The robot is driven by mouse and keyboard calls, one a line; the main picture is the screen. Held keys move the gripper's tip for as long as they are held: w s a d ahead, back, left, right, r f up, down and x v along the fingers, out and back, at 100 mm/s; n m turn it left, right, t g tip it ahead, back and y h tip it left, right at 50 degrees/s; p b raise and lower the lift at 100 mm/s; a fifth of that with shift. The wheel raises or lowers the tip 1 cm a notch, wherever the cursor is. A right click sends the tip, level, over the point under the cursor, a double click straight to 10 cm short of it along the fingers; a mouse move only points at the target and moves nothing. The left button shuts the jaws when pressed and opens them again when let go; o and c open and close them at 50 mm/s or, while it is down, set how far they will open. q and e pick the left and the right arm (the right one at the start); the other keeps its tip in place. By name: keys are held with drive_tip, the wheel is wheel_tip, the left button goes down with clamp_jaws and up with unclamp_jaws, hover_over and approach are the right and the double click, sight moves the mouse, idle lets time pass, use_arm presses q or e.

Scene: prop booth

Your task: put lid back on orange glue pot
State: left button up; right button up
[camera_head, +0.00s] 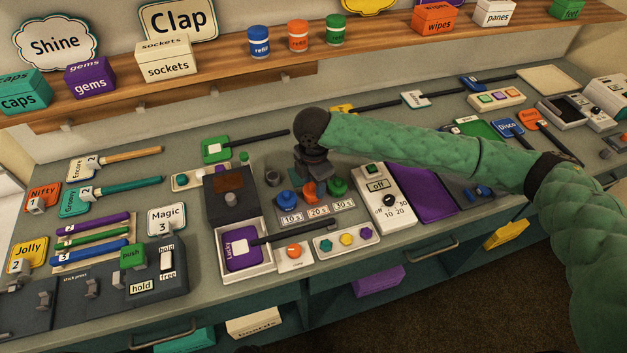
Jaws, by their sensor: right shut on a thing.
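My right gripper (315,172), at the end of my green-sleeved arm, points down over the row of glue pots. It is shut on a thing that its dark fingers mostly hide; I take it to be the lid. The orange glue pot (311,190) shows in part just below the fingers, behind the "20 s" label. I cannot tell whether the lid touches it. The blue pot (288,199) stands to its left and the green pot (337,187) to its right. My left gripper is not in view.
A grey timer box (385,187) stands right of the pots. A white tray (262,262) with a purple "Lucky" paddle lies in front, its dark handle reaching toward the pots. Blue, orange (298,36) and green refill jars stand on the shelf behind.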

idle(0.3)
drive_tip(key=o, duration=1)
drive_tip(key=shift+o, duration=0.5)
drive_tip(key=o, duration=0.4)
drive_tip(key=shift+r+p, duration=3.15)
drive_tip(key=shift+r, duration=0.35)
